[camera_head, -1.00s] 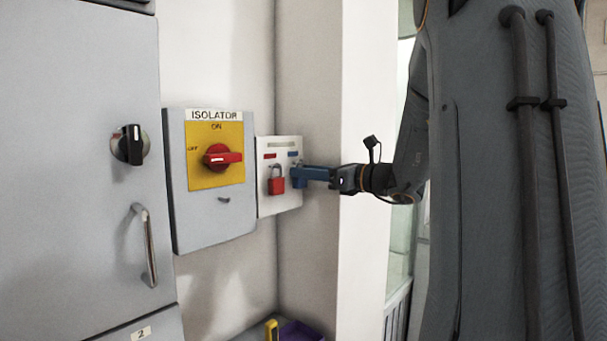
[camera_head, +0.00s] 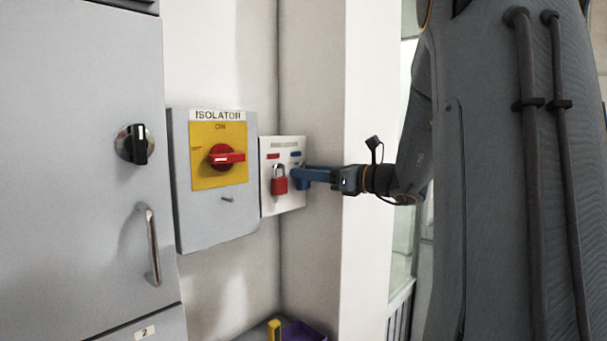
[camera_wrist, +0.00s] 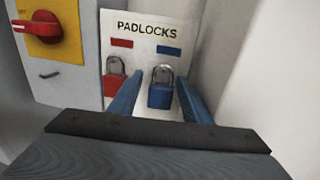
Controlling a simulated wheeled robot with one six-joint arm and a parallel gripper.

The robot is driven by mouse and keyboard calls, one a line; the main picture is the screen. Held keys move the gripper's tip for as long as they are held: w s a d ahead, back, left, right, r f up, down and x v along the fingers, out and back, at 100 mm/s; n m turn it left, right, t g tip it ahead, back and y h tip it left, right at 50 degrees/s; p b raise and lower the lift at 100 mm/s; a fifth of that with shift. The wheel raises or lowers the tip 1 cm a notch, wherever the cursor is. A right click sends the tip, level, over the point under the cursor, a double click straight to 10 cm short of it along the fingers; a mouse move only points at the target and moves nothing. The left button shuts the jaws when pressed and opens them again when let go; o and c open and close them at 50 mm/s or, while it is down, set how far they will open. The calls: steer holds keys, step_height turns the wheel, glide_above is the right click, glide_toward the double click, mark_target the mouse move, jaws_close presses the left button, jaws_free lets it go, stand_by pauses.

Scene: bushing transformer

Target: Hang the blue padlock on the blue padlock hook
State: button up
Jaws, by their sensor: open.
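The blue padlock (camera_wrist: 160,92) hangs upright below the blue label (camera_wrist: 168,50) on the white padlock board (camera_wrist: 146,30) in the wrist view. Its silver shackle is at the hook position; the hook itself is hard to make out. My gripper (camera_wrist: 160,98) is open, with one blue finger on each side of the blue padlock and visible gaps to it. In the head view my gripper (camera_head: 303,175) reaches to the board from the right and mostly hides the blue padlock.
A red padlock (camera_head: 279,182) hangs on the board left of the blue one, close to my left finger. The isolator box (camera_head: 215,215) with its red switch is further left. A wall corner stands close on the right. A purple bin (camera_head: 303,332) is below.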

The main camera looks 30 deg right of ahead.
steer(key=shift+d, duration=0.2)
steer(key=b+v, duration=0.2)
steer(key=v, duration=0.5)
steer(key=shift+s+b, duration=0.3)
steer(key=s+a+f+n+g, duration=0.2)
steer(key=a+f+n+g, duration=0.2)
steer(key=a+f, duration=0.5)
steer(key=s+a+f+n+g, duration=0.2)
steer(key=a+f+n+g, duration=0.4)
steer(key=f, duration=0.5)
steer(key=s+a+f+n+g+h, duration=0.2)
steer(key=s+f+n, duration=0.4)
steer(key=f+n, duration=0.3)
steer(key=s+a+f+n+g+h+b, duration=0.1)
steer(key=s+a+f+n+g+h, duration=0.1)
steer(key=s+a+f+n+h, duration=0.3)
step_height(320, 180, down, 4)
steer(key=s+n+h, duration=0.1)
steer(key=n, duration=0.5)
steer(key=shift+s+f, duration=0.2)
steer(key=shift+s, duration=0.2)
